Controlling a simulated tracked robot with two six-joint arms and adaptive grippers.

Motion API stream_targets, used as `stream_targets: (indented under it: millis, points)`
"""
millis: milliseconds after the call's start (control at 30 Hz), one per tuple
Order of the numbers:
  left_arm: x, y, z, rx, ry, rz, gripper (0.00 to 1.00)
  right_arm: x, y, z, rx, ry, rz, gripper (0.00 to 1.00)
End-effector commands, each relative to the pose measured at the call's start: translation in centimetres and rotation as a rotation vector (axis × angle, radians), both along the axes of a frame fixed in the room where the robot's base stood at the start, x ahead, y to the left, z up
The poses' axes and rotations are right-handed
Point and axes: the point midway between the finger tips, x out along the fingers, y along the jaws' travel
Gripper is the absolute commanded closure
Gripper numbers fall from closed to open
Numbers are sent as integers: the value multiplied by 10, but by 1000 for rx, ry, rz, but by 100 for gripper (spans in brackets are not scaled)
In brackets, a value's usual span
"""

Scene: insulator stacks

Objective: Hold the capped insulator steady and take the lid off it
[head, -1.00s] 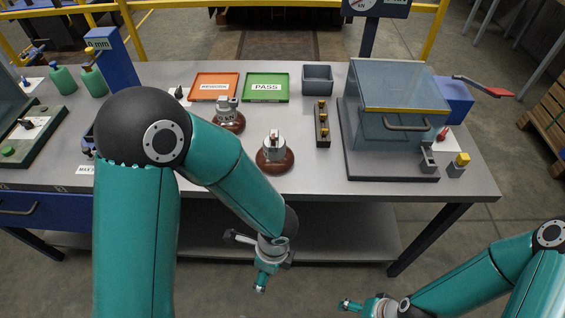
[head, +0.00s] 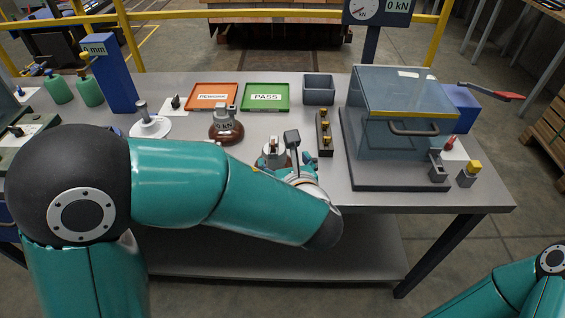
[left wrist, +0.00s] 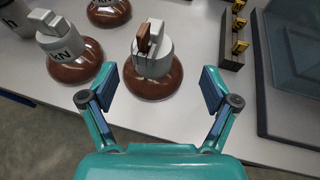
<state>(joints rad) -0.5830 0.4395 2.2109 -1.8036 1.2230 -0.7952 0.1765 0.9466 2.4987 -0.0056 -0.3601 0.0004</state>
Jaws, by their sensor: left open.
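An insulator with a brown base and a light grey metal top (head: 272,152) stands upright near the table's front edge, partly behind my left gripper (head: 276,156). In the left wrist view this insulator (left wrist: 152,62) is just ahead, between and beyond the fingertips, with a grey and brown upright piece on top. My left gripper (left wrist: 160,90) is open and empty, one finger to each side, with no contact visible. A second brown insulator marked kN (left wrist: 68,50) stands left of it in the left wrist view. I cannot tell surely which one is capped. My right gripper is out of view.
Another brown insulator (head: 226,127) stands behind. An orange REWORK tray (head: 211,106), green PASS tray (head: 265,106) and grey bin (head: 319,90) are at the back. A dark strip with yellow-topped pieces (head: 325,140) and a clear-covered box (head: 402,110) stand to the right.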

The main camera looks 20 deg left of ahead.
Motion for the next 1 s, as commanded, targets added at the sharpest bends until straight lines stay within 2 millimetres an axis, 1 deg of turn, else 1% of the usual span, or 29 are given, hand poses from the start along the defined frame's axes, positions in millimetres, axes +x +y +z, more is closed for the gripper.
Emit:
stream_targets:
  millis: [33, 100, 367, 533, 700, 967, 1000]
  points:
    - [7, 5, -4, 0, 1, 3, 12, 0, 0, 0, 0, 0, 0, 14]
    - [14, 8, -7, 0, 1, 3, 12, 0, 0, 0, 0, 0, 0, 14]
    - [25, 17, -14, -1, 1, 2, 12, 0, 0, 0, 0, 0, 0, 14]
    - [40, 33, -26, -1, 3, 3, 12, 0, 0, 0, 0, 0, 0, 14]
    - [55, 41, -32, -2, 1, 0, 12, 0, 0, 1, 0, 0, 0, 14]
    - [57, 41, -33, -2, 0, -1, 12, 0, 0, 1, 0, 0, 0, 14]
    - [57, 41, -33, -2, 0, -1, 18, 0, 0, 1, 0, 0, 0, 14]
